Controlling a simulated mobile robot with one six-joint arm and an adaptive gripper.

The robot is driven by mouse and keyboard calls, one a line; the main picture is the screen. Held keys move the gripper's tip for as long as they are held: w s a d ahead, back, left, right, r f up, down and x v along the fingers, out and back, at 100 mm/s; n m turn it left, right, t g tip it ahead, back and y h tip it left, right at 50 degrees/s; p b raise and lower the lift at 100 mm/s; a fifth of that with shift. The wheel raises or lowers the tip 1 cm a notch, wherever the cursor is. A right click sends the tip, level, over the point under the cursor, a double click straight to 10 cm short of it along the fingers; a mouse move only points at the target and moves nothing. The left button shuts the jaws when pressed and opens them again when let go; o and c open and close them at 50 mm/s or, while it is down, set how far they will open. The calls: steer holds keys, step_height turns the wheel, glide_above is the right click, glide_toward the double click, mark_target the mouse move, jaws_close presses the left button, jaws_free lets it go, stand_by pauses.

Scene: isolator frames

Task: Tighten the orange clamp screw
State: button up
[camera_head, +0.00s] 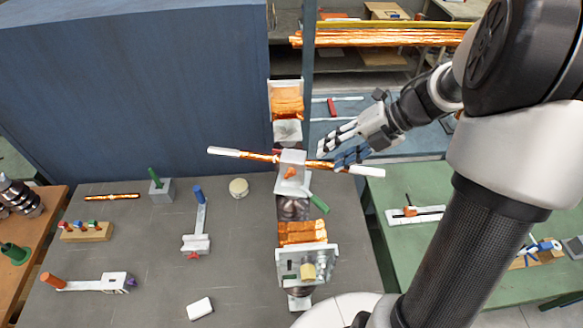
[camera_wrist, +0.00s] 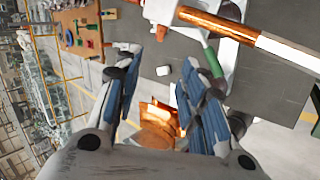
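The orange clamp screw (camera_head: 290,173) is on the front of a white clamp block (camera_head: 292,158) in the head view. The block sits around a copper rod (camera_head: 260,157) with white ends; the rod also crosses the top right of the wrist view (camera_wrist: 220,23). My gripper (camera_head: 331,154) is just right of the block, near the rod's right half, apart from the screw. In the wrist view its two blue-padded fingers (camera_wrist: 163,66) are spread with nothing held between them.
A green handle (camera_head: 320,203) sticks out below the block. A tall blue-grey cabinet (camera_head: 130,90) stands behind left. The grey table (camera_head: 150,250) carries a white lever with a blue handle (camera_head: 198,195), a cream cylinder (camera_head: 238,187) and a white block (camera_head: 199,308).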

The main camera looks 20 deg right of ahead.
mark_target(295, 174)
steer(key=x, duration=1.4)
steer(key=shift+w+a+f, duration=0.1)
steer(key=shift+w+f, duration=0.05)
steer(key=shift+w, duration=0.15)
steer(key=shift+c, duration=0.4)
jaws_close()
